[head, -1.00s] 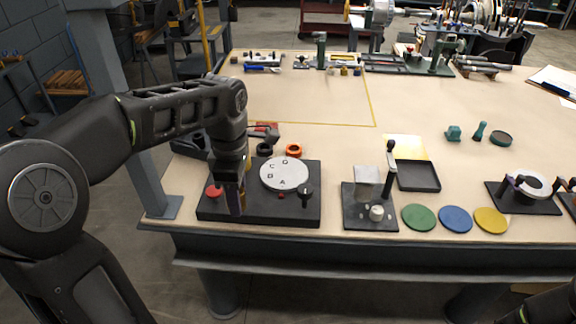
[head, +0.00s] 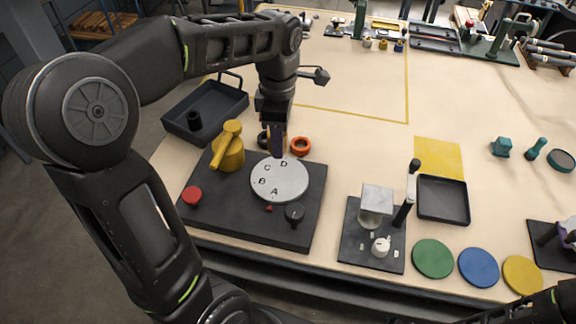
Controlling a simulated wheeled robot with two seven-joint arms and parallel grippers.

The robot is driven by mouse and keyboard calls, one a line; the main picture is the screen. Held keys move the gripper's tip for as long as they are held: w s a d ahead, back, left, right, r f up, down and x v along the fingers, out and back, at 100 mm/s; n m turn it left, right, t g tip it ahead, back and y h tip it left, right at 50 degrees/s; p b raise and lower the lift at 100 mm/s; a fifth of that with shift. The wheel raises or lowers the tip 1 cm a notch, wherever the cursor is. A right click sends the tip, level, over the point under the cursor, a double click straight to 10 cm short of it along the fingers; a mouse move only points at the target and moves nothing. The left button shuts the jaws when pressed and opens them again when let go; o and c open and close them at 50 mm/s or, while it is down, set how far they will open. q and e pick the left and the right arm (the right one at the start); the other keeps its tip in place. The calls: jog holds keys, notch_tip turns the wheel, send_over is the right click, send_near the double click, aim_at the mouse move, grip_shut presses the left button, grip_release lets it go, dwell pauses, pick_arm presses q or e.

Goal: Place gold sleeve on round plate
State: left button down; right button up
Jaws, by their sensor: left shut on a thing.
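The round plate (head: 281,184) is a light grey disc marked A, B, C and D on a dark base block (head: 225,217). My left gripper (head: 277,152) points down at the plate's far edge, near the letter D. It is shut, and its fingers almost wholly hide what it holds. No loose gold sleeve shows clearly on the block, so I take the held thing to be the sleeve. I cannot tell whether it touches the plate. My right gripper is out of view; only part of that arm shows at the lower right corner.
A yellow clamp with a lever (head: 229,157) stands left of the plate, near a red button (head: 192,196). A black knob (head: 294,213) is at its front right. An orange ring (head: 300,146) lies behind the block. A black tray (head: 207,112) stands at the back left.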

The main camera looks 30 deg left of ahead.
pick_arm(q)
jog(key=shift+s+r, duration=0.1)
jog(key=shift+s, duration=0.05)
send_over(280, 177)
jog(key=shift+f, duration=3.2)
jog(key=shift+f+p, duration=0.35)
jog(key=shift+f, duration=1.5)
jog(key=shift+f, duration=0.15)
jog(key=c, duration=0.9)
grip_release()
jog(key=shift+o, duration=0.2)
notch_tip(280, 177, up, 12)
